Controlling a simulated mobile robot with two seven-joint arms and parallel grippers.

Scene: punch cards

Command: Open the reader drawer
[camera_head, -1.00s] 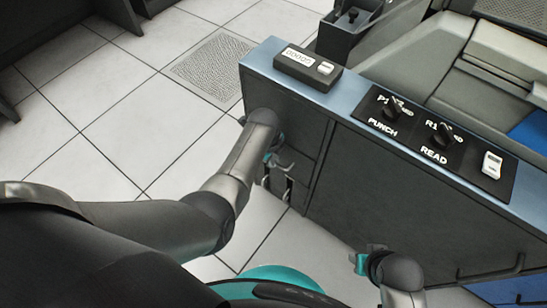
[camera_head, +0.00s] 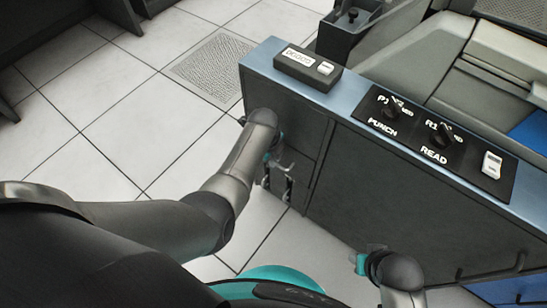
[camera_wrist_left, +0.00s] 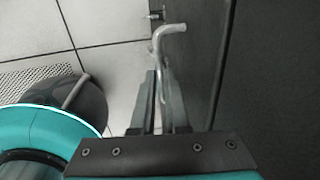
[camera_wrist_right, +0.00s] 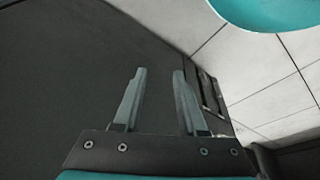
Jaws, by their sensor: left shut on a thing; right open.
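The reader drawer has a dark front (camera_head: 290,125) at the left end of the console, below the blue-grey top edge. It looks flush with the panel beside it. Its bent metal handle (camera_wrist_left: 170,29) shows in the left wrist view. My left gripper (camera_head: 279,177) is low at this front, partly hidden by my wrist. In the left wrist view, my left gripper (camera_wrist_left: 158,95) is shut on the handle, whose bent end sticks out past the fingertips. My right gripper (camera_wrist_right: 158,75) is open and empty, beside the dark console front.
The console top carries a small counter box (camera_head: 308,68) and a black panel with PUNCH and READ knobs (camera_head: 438,135) and a white switch (camera_head: 492,164). Another bar handle (camera_head: 492,268) is at lower right. Tiled floor (camera_head: 110,125) left of the console is clear.

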